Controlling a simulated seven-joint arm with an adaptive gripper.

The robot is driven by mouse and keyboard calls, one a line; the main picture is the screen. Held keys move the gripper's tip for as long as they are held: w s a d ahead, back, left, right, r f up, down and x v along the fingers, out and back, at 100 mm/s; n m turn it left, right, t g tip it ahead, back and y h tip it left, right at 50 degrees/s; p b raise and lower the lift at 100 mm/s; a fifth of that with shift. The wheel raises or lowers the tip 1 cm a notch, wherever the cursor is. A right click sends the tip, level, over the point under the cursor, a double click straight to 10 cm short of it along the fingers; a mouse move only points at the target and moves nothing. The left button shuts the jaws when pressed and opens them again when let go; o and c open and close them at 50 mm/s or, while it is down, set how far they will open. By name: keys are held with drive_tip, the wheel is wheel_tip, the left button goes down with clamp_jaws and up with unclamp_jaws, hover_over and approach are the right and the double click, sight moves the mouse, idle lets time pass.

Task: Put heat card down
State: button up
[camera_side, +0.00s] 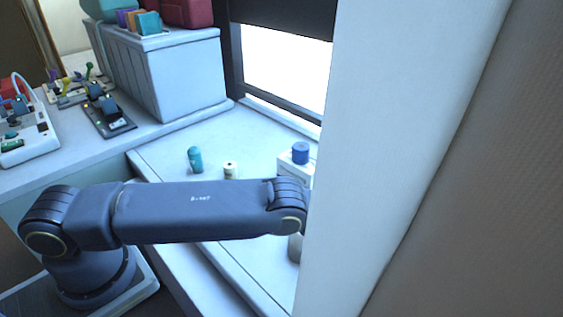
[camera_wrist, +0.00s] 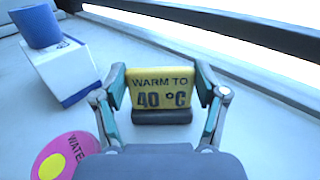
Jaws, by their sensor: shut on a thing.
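The heat card (camera_wrist: 163,88) is yellow, reads "WARM TO 40 °C", and has a dark base along its lower edge. In the wrist view my gripper (camera_wrist: 162,92) is shut on it, with one teal-padded finger at each side. The card is upright and faces the wrist camera. I cannot tell whether its base touches the white surface or hangs just above it. In the side view the card and my gripper are hidden behind the pale panel at right.
A white and blue box (camera_wrist: 66,70) with a blue cup (camera_wrist: 37,25) on it stands left of the card. A pink disc (camera_wrist: 68,155) with a yellow spot lies nearer. A dark window rail (camera_wrist: 240,22) runs behind. A teal bottle (camera_side: 195,159) and small white jar (camera_side: 230,170) stand further left.

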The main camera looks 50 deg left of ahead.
drive_tip(key=shift+f, duration=0.15)
drive_tip(key=o, duration=1)
